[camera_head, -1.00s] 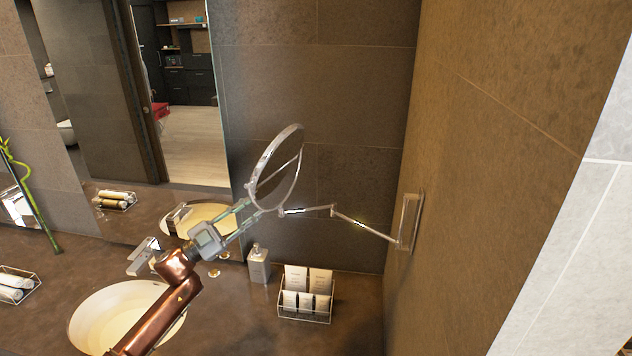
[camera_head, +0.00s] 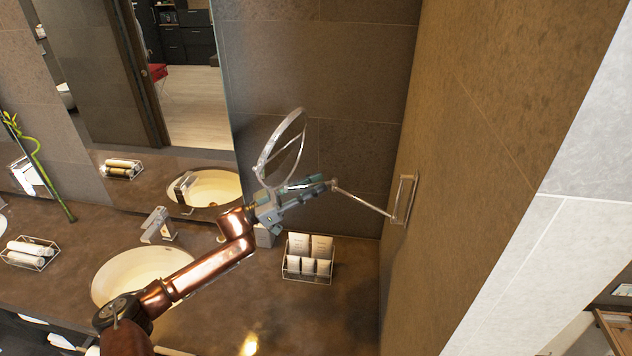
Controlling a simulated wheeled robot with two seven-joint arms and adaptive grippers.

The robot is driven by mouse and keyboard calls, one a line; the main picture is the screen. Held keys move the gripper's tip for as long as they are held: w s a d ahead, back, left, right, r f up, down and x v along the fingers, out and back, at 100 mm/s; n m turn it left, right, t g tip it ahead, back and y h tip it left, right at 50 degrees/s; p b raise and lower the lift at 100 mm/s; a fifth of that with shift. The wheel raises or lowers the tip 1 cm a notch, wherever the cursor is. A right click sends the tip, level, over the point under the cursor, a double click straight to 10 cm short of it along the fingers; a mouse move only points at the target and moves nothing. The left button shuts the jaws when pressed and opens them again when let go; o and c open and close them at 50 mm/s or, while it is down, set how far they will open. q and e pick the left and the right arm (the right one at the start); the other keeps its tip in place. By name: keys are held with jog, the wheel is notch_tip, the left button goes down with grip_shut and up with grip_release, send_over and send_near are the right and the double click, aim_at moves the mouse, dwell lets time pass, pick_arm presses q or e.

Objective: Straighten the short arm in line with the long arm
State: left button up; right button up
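A round vanity mirror (camera_head: 281,150) hangs on a jointed chrome linkage from a wall bracket (camera_head: 404,200) on the right wall. The long arm (camera_head: 365,202) runs from the bracket left to an elbow joint. The short arm (camera_head: 297,186) runs from that elbow toward the mirror's foot, and the two arms meet at a bend. My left gripper (camera_head: 318,187) is at the short arm, its fingers along it and pointing right toward the elbow. The fingers partly hide the short arm, and whether they close on it is unclear. My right gripper is out of view.
Below are a wire basket of toiletry cards (camera_head: 309,262), a soap dispenser (camera_head: 264,236) partly behind my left arm, a sink (camera_head: 140,273) and a faucet (camera_head: 158,225). A towel basket (camera_head: 31,252) stands at left. The wall is close on the right.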

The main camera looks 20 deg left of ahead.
pick_arm(q)
jog(key=shift+w+d, duration=0.15)
jog(key=shift+r, duration=0.1)
grip_shut()
dwell(0.6)
